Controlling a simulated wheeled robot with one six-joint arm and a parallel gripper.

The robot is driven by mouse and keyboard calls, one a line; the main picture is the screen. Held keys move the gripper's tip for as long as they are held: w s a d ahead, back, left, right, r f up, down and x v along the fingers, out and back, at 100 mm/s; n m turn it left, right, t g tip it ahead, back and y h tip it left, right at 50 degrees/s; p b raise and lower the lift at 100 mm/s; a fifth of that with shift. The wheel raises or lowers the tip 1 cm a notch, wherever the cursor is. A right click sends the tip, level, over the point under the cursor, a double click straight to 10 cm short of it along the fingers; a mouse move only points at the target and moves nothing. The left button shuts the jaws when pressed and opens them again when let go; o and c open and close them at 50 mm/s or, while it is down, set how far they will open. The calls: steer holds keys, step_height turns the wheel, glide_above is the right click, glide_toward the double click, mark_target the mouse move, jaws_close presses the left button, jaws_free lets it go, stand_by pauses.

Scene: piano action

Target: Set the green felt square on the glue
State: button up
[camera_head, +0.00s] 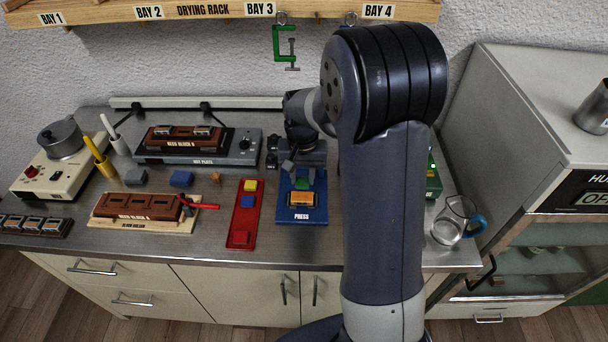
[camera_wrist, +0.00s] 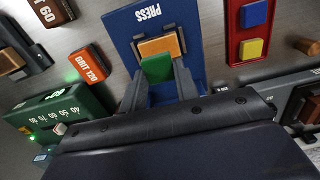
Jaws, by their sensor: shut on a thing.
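The green felt square (camera_wrist: 155,68) is between the two fingers of my gripper (camera_wrist: 161,82), which is shut on it. The felt also shows in the head view (camera_head: 302,184). An orange-tan block (camera_wrist: 162,45) sits on the blue press board (camera_wrist: 125,22), right beside the felt's far edge in the wrist view; it also shows in the head view (camera_head: 302,199). I cannot make out a separate glue patch, and the felt hides part of the block's near side. Whether felt and block touch, I cannot tell.
A red tray (camera_head: 242,222) with yellow, blue and red squares lies left of the press. A dark green box (camera_wrist: 50,112) and an orange grit block (camera_wrist: 87,65) lie on the other side. A glass jug (camera_head: 450,222) stands at right.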

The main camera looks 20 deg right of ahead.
mark_target(302, 195)
steer(key=shift+f+b, duration=1.35)
steer(key=shift+f, duration=0.55)
steer(key=shift+f+b, duration=0.4)
steer(key=shift+f, duration=0.15)
steer(key=o, duration=1)
steer(key=shift+r, duration=0.15)
step_height(302, 195, up, 11)
steer(key=shift+f+b, duration=0.2)
steer(key=shift+b, duration=0.15)
